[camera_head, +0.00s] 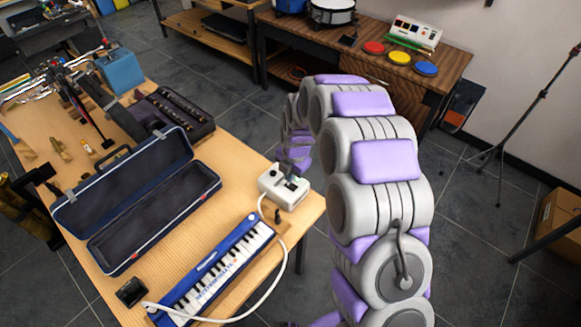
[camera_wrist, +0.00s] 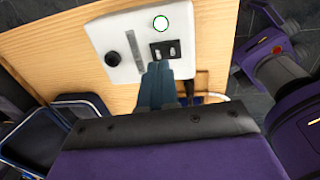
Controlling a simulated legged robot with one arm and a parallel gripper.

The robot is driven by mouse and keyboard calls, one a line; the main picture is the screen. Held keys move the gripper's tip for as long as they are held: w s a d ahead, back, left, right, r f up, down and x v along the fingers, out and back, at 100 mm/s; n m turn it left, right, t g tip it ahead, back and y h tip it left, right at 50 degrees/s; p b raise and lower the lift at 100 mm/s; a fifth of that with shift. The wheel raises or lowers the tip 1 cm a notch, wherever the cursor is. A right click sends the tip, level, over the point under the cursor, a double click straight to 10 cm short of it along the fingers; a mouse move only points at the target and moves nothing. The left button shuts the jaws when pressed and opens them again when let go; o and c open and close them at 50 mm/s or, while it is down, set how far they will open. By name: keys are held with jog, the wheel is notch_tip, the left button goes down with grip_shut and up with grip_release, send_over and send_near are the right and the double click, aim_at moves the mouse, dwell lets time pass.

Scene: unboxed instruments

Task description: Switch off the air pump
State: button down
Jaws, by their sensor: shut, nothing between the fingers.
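The air pump (camera_head: 283,188) is a small white box at the right corner of the wooden table. In the wrist view the pump (camera_wrist: 115,40) shows a dark knob (camera_wrist: 112,58), a grey slotted strip, a white round spot with a green ring (camera_wrist: 160,22), and a black switch panel (camera_wrist: 165,49). My gripper (camera_wrist: 159,67) is shut and empty, its tips just at the lower edge of the switch panel. I cannot tell whether they touch it. In the head view my gripper (camera_head: 292,181) is over the pump and partly hides its top.
A blue melodica (camera_head: 215,272) with a white hose lies in front of the pump. An open blue case (camera_head: 125,200) lies to the left. Another table (camera_head: 440,75) with drums and coloured pads stands behind. My arm reaches in from the right.

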aim_at(288, 184)
notch_tip(288, 184, down, 2)
jog(key=shift+w+a+f, duration=0.1)
jog(key=shift+f, duration=0.05)
jog(key=shift+a+f+b, duration=0.2)
jog(key=shift+f+b, duration=0.15)
jog(key=shift+f, duration=0.05)
